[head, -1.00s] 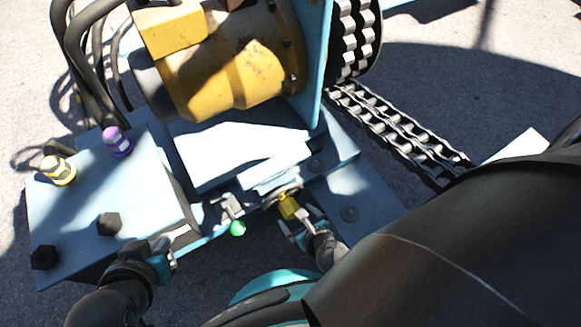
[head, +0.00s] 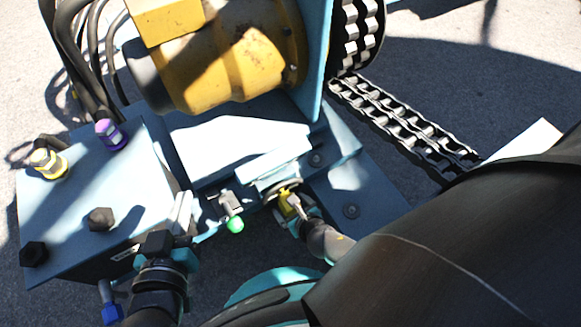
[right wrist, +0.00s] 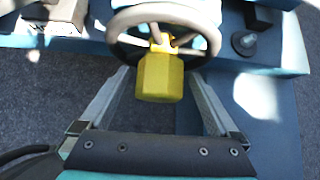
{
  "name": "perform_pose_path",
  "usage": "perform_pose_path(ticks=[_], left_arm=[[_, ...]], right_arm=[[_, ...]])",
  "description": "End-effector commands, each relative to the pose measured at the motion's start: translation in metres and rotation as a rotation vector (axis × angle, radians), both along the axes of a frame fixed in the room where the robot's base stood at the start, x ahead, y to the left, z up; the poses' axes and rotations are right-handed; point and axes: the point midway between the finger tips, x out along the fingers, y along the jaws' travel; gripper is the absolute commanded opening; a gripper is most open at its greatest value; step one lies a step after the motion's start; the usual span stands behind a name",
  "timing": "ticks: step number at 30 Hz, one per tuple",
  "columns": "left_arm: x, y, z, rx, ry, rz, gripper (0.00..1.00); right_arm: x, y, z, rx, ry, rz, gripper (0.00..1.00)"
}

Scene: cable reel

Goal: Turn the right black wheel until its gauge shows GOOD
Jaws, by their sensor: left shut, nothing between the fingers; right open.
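A round wheel with a grey-looking rim (right wrist: 203,20) and a yellow six-sided piece (right wrist: 160,78) at its front is at the top middle of the right wrist view. In the head view the yellow piece (head: 286,206) shows low on the blue machine, with the wheel mostly hidden. My right gripper (right wrist: 160,80) is open, its fingers on either side of the yellow piece with gaps; in the head view it (head: 295,206) is at the piece. My left gripper (head: 183,208) is shut and empty beside the blue box's right edge. I cannot make out a gauge or its reading.
A green-tipped fitting (head: 235,223) lies between my grippers. The blue box (head: 75,215) at left carries black bolts and yellow and purple hose fittings. A blue-ended part (head: 111,312) is below it. A yellow motor (head: 235,70) and chain (head: 405,125) are behind.

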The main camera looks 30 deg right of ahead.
Motion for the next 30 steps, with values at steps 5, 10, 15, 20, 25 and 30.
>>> perform_pose_path(ticks=[5, 10, 15, 20, 25, 30], left_arm=[[-0.0008, -0.0043, 0.0017, -0.027, -0.041, -0.002, 0.00], [-0.0008, -0.0055, 0.0035, -0.036, -0.055, -0.001, 0.00], [-0.0008, -0.0055, 0.0037, -0.036, -0.056, -0.001, 0.00], [-0.0007, -0.0054, 0.0037, -0.036, -0.055, -0.001, 0.00], [-0.0007, -0.0054, 0.0037, -0.036, -0.055, -0.001, 0.00], [-0.0008, -0.0053, 0.0036, -0.036, -0.055, -0.001, 0.00]], right_arm=[[0.0033, 0.0000, -0.0042, 0.000, 0.001, 0.000, 0.97], [0.0042, 0.0000, -0.0047, 0.000, 0.001, 0.000, 0.97], [0.0043, 0.0000, -0.0045, 0.000, 0.001, 0.000, 0.97], [0.0043, 0.0000, -0.0045, 0.000, 0.000, 0.000, 0.83], [0.0042, 0.0000, -0.0044, 0.000, 0.000, 0.000, 0.64], [0.0042, -0.0001, -0.0044, 0.000, 0.000, 0.000, 0.45]])
